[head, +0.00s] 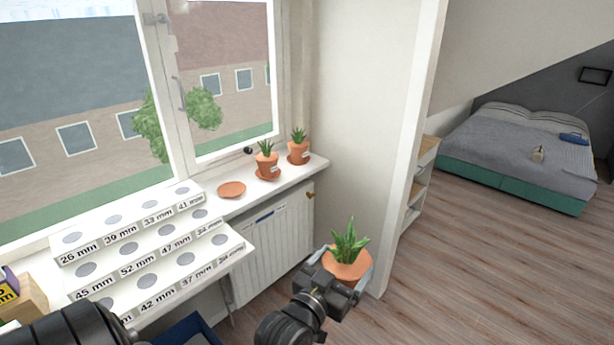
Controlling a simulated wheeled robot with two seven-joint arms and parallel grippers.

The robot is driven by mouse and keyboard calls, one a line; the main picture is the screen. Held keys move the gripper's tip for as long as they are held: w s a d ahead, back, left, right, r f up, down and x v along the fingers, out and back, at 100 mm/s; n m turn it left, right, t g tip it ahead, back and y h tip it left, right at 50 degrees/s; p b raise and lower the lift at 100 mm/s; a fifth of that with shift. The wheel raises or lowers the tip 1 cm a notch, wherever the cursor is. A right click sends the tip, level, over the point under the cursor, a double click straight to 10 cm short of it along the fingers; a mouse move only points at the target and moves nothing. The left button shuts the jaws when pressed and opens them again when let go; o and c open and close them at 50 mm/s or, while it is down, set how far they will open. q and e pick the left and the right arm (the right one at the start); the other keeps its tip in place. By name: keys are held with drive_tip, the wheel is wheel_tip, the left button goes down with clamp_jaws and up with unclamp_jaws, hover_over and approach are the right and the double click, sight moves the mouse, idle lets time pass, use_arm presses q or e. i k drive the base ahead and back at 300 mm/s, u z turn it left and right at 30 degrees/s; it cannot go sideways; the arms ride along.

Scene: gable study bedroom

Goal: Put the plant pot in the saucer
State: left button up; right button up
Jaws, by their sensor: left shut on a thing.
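A terracotta plant pot (347,267) with a spiky green plant is held by my left gripper (343,263), low in the middle of the head view. The gripper's fingers are on either side of the pot, which looks about upright, in the air in front of the radiator. An empty terracotta saucer (231,189) lies on the white window sill, up and to the left of the held pot. My right gripper is not in view.
Two more potted plants (267,164) (298,151) stand on the sill right of the saucer. A stepped white rack with size labels (150,245) stands left of it. A radiator (272,245) is below the sill; the wall's edge is to the right.

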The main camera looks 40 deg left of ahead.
sight(232, 191)
drive_tip(key=z, duration=0.2)
drive_tip(key=i, duration=1.65)
drive_tip(key=u, duration=0.8)
drive_tip(key=i, duration=1.05)
drive_tip(key=u, duration=1.2)
drive_tip(key=i, duration=0.3)
drive_tip(key=u, duration=0.3)
